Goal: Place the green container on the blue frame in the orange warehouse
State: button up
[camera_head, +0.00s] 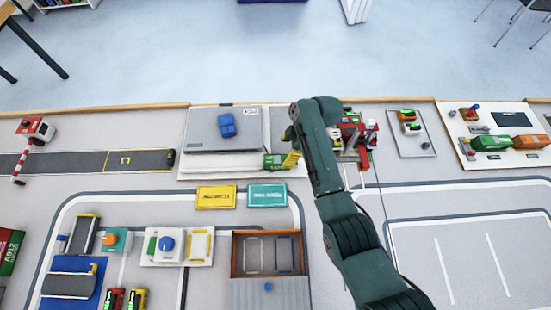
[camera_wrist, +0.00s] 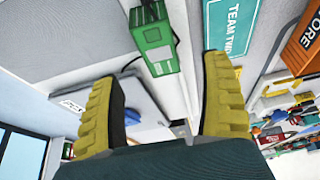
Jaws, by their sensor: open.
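A green container (camera_head: 275,161) lies on the pale board beside the grey plate. It also shows in the wrist view (camera_wrist: 155,42), ahead of and between my fingers, apart from both. My gripper (camera_head: 291,160) is open, with its yellow fingertips close to the right of the container. In the wrist view my gripper (camera_wrist: 163,72) shows both fingers spread wide with nothing between them. The orange warehouse (camera_head: 267,234) stands at the lower middle, open at the top. Inside are two slim frames; the right one looks bluish, the blue frame (camera_head: 285,254).
Yellow (camera_head: 216,197) and teal (camera_head: 267,196) signs lie between the container and the warehouse. A red machine (camera_head: 352,130) stands right of my gripper. A marked empty area (camera_head: 470,255) is at right.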

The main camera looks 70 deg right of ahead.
aim_at(279, 160)
jog(key=b+x, duration=0.2)
jog(key=x, duration=0.6)
jog(key=shift+w+f, duration=0.2)
jog(key=shift+f, duration=0.15)
jog(key=c, duration=1.3)
